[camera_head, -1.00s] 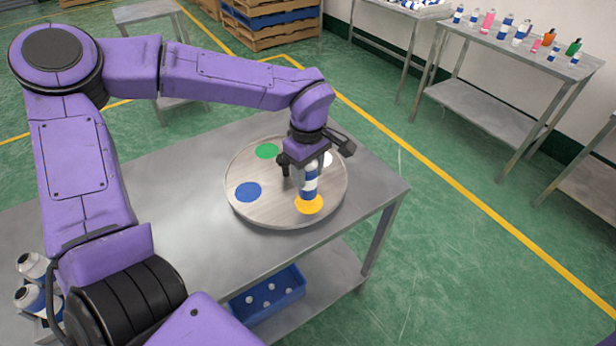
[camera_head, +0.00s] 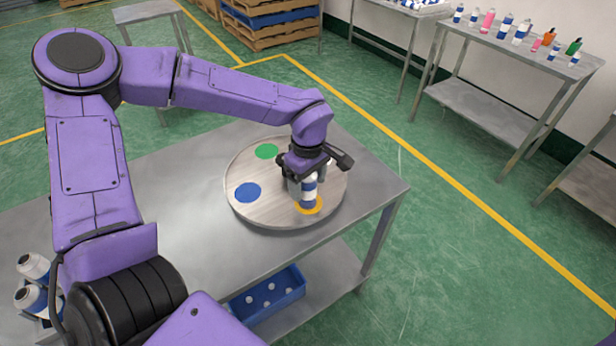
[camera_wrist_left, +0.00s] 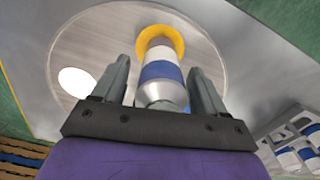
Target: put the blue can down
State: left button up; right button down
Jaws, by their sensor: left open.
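The blue can (camera_head: 309,190), white with a blue band, stands upright on the yellow spot (camera_head: 318,209) of the round turntable (camera_head: 262,212). In the left wrist view the can (camera_wrist_left: 161,72) lies between the two fingers, with its base on the yellow spot (camera_wrist_left: 176,38). My left gripper (camera_head: 300,186) points down around the can. In the left wrist view its fingers (camera_wrist_left: 160,85) are apart, with gaps on both sides of the can. The right gripper is not in view.
The turntable also bears a blue spot (camera_head: 247,192), a green spot (camera_head: 266,151) and a white spot (camera_wrist_left: 77,82). It stands on a metal table (camera_head: 185,200). A blue crate (camera_head: 268,297) is on the shelf below. Several bottles stand on a far table (camera_head: 540,62).

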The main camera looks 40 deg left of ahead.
pick_arm(q)
notch_tip(320, 180, up, 12)
jog(key=shift+r+b, duration=0.2)
jog(key=shift+b, duration=0.15)
